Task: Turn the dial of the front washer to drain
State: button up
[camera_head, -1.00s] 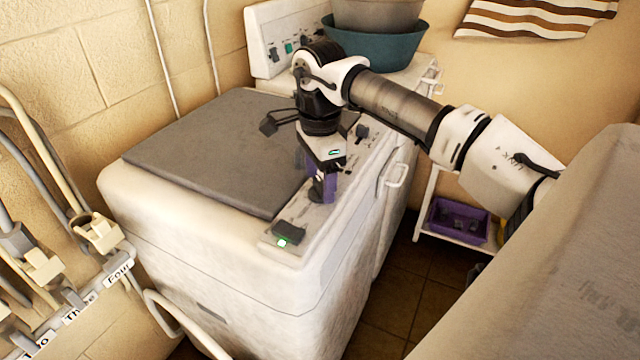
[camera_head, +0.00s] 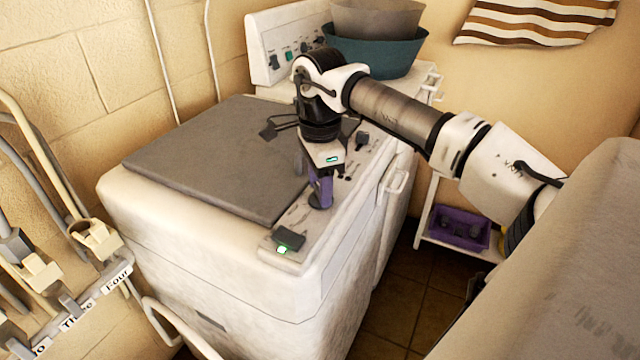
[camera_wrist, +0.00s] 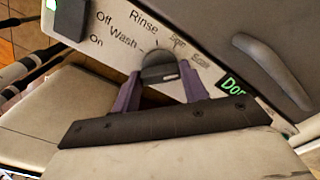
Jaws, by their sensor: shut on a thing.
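The front washer (camera_head: 215,282) is white with a grey lid (camera_head: 215,155) and a control strip along its right top edge. Its black dial (camera_wrist: 160,68) shows in the wrist view with Off, On, Wash and Rinse printed around it and two smaller labels to the right. I cannot tell which label it points at. My gripper (camera_head: 319,200) reaches down to the strip. In the wrist view my gripper (camera_wrist: 160,76) has its purple fingers shut on the dial, one on each side. In the head view the dial is hidden by the fingers.
A black switch (camera_head: 288,239) with a green light sits at the strip's near end. A second washer (camera_head: 265,50) stands behind, with a teal basin (camera_head: 375,58) on it. Hose clips (camera_head: 95,238) line the left wall. A purple tray (camera_head: 458,228) is on a low shelf.

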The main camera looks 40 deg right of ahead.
jog(key=m+b, duration=0.2)
jog(key=m, duration=0.1)
jog(key=shift+f+m, duration=0.15)
jog(key=shift+m, duration=0.25)
jog(key=shift+m+b, duration=0.7)
jog(key=shift+m, duration=1)
jog(key=shift+d, duration=0.1)
jog(key=o, duration=1)
jog(key=shift+r, duration=0.2)
notch_tip(320, 180, up, 14)
jog(key=p, duration=1)
jog(key=shift+f, duration=0.15)
